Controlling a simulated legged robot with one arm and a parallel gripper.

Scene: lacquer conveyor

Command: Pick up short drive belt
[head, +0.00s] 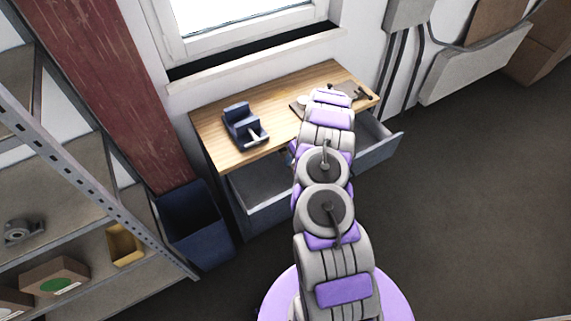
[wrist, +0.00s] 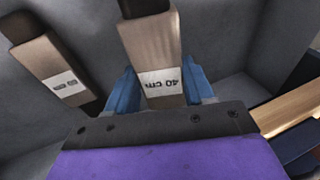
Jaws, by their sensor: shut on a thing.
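A drive belt in a beige sleeve with a dark end (wrist: 150,42) stands between the blue fingers of my gripper (wrist: 160,86). Its white label reads 40 cm, upside down in the wrist view. My gripper is shut on it. A second sleeved belt (wrist: 52,62) leans to the left, apart from the fingers; its label is too small to read surely. Both are inside a grey drawer (wrist: 228,45). In the head view my arm hides the gripper and the belts.
A wooden-topped bench (head: 215,125) stands under the window, with a blue holder (head: 240,122) on it. Its left drawer (head: 262,205) and right drawer (head: 385,150) are open. A blue bin (head: 195,225) and a metal shelf (head: 95,190) stand left. The floor at right is clear.

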